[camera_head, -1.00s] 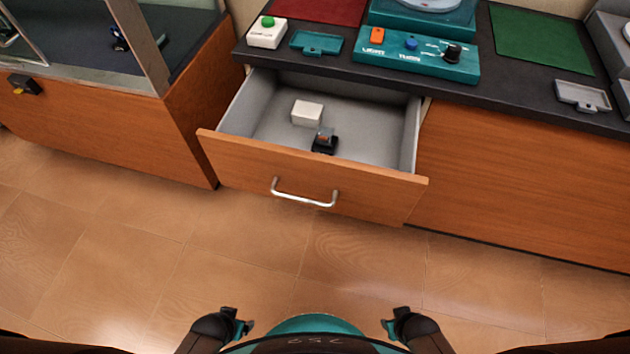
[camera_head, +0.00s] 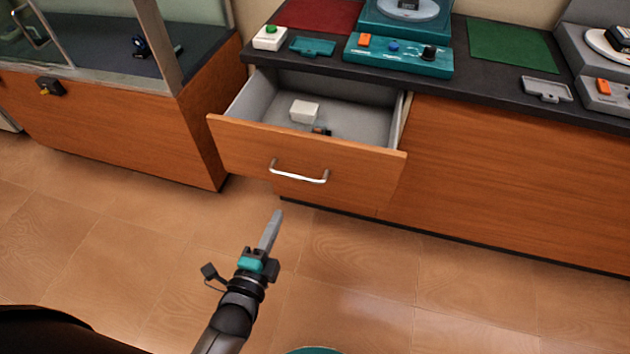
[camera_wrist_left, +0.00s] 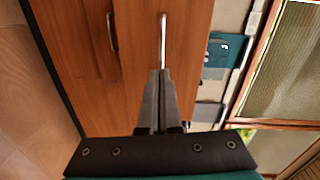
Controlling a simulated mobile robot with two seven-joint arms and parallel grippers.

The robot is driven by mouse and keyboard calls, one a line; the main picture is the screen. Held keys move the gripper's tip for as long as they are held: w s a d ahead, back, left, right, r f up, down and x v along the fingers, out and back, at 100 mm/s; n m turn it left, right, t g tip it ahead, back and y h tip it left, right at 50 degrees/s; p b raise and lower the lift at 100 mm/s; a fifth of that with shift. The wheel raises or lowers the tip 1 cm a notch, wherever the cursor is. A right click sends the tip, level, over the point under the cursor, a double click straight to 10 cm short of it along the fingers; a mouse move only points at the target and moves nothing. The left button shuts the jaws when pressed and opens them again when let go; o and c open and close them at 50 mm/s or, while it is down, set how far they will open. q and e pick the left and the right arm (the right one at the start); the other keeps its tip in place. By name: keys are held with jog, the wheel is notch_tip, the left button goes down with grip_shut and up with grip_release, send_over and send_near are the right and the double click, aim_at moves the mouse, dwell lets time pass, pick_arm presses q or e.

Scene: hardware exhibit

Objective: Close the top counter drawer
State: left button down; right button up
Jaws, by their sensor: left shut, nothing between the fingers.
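The top counter drawer (camera_head: 240,152) stands pulled open under the dark counter, with a silver bar handle (camera_head: 300,173) on its wooden front. Inside it lie a white box (camera_head: 304,111) and a small dark object (camera_head: 321,131), partly hidden by the drawer front. My left gripper (camera_head: 277,216) is shut and empty, in front of and below the handle, apart from it. In the left wrist view the shut fingers (camera_wrist_left: 158,75) point toward a silver handle (camera_wrist_left: 162,40) on a wooden front. My right gripper is out of view.
The counter (camera_head: 480,85) carries a teal control box (camera_head: 400,55), a green mat (camera_head: 512,46), a red mat (camera_head: 318,15) and a white box with a green button (camera_head: 270,38). A glass display case (camera_head: 110,120) stands at the left. The floor before the drawer is clear.

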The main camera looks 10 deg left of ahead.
pick_arm(q)
notch_tip(320, 180, up, 2)
jog(key=r+m+t, duration=0.1)
jog(key=b, duration=0.3)
send_near(302, 156)
jog(key=w, duration=0.3)
jog(key=shift+w+f+b, duration=0.15)
jog(key=shift+w+b, duration=0.4)
jog(key=shift+w, duration=0.65)
jog(key=shift+w+d, duration=0.1)
jog(key=shift+w, duration=0.6)
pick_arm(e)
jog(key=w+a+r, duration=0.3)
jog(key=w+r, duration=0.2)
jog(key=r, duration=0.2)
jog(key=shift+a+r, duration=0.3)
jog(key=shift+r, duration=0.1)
